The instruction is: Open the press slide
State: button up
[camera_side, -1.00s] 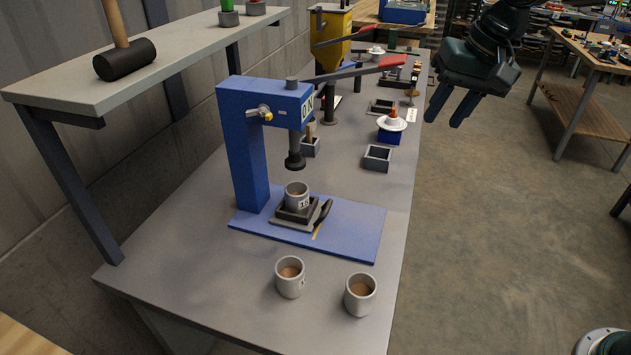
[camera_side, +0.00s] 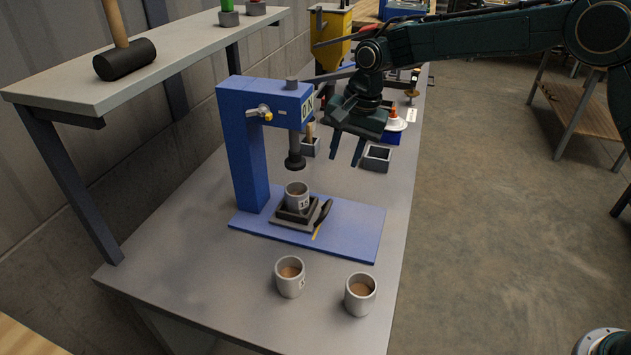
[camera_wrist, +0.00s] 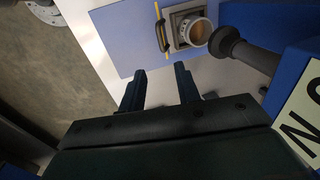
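The blue press (camera_side: 243,150) stands on its blue base plate (camera_side: 355,222) on the bench. Its slide (camera_side: 283,220) is a dark tray on that plate, with a black handle (camera_side: 323,213) on its right side. A grey cup (camera_side: 298,197) with brown contents sits in the slide, below the dark ram (camera_side: 295,161), with a gap between them. My gripper (camera_side: 346,161) is open and empty, above and beyond the slide, to the right of the ram. In the wrist view, the slide's handle (camera_wrist: 161,30) is ahead of the open fingers (camera_wrist: 160,70), apart from them.
Two similar cups (camera_side: 290,277) (camera_side: 360,294) stand on the bench in front of the base plate. A small grey box (camera_side: 377,158) and a white dish on a blue block (camera_side: 393,136) are behind my gripper. The press head (camera_side: 265,103) stands close left of my gripper.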

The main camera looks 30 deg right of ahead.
aim_at(329, 205)
jog(key=shift+f, duration=0.15)
jog(key=f, duration=0.4)
jog(key=w+a+f, duration=0.1)
jog(key=f, duration=0.4)
jog(key=w+a+f, duration=0.1)
jog(key=f, duration=0.3)
jog(key=shift+f, duration=0.2)
grip_shut()
